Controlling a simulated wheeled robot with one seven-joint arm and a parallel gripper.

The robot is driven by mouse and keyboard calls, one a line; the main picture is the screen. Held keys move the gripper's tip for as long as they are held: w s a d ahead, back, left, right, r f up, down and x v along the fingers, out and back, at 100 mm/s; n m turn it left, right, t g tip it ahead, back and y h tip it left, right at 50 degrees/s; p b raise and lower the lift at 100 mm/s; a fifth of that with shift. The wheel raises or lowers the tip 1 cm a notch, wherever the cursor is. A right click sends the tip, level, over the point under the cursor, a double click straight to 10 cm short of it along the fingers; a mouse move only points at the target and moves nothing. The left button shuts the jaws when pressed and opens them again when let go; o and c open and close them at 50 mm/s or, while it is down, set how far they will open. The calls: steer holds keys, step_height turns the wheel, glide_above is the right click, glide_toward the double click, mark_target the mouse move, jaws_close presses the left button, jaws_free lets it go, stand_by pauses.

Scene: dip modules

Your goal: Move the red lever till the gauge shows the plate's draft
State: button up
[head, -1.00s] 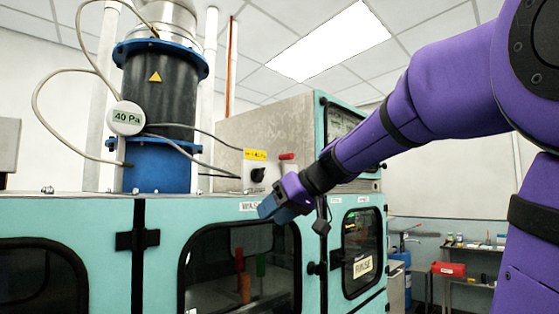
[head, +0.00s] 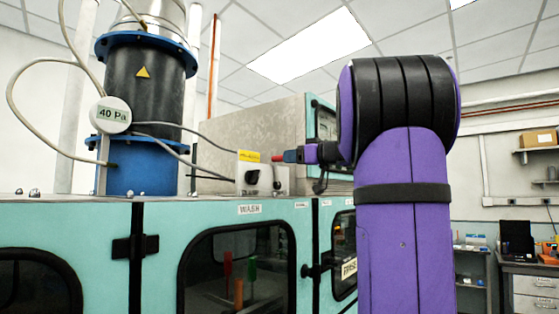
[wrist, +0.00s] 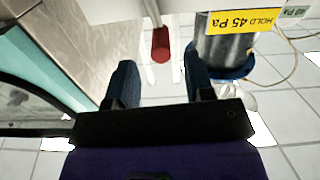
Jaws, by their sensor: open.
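The red lever (head: 290,157) sticks out from a small control box on top of the teal machine; its red grip shows in the wrist view (wrist: 161,45). The yellow plate (head: 248,156) on that box reads "HOLD 45 Pa" in the wrist view (wrist: 242,20). The round gauge (head: 110,115) on the column reads 40 Pa. My gripper (head: 306,153) is level with the lever, just to its right. In the wrist view my gripper (wrist: 161,72) is open, with the lever's grip ahead and centred between the fingertips. Contact cannot be told.
The control box (head: 267,177) also carries a dark knob (head: 252,176). A grey cabinet (head: 250,130) stands behind it. Grey hoses run from the column toward the box. The WASH window (head: 240,265) lies below. A workbench stands at the far right.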

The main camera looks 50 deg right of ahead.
mark_target(276, 159)
steer(key=shift+w+a, duration=0.15)
steer(key=shift+w, duration=1.3)
steer(key=shift+w+a, duration=0.1)
steer(key=shift+w, duration=1.3)
jaws_close()
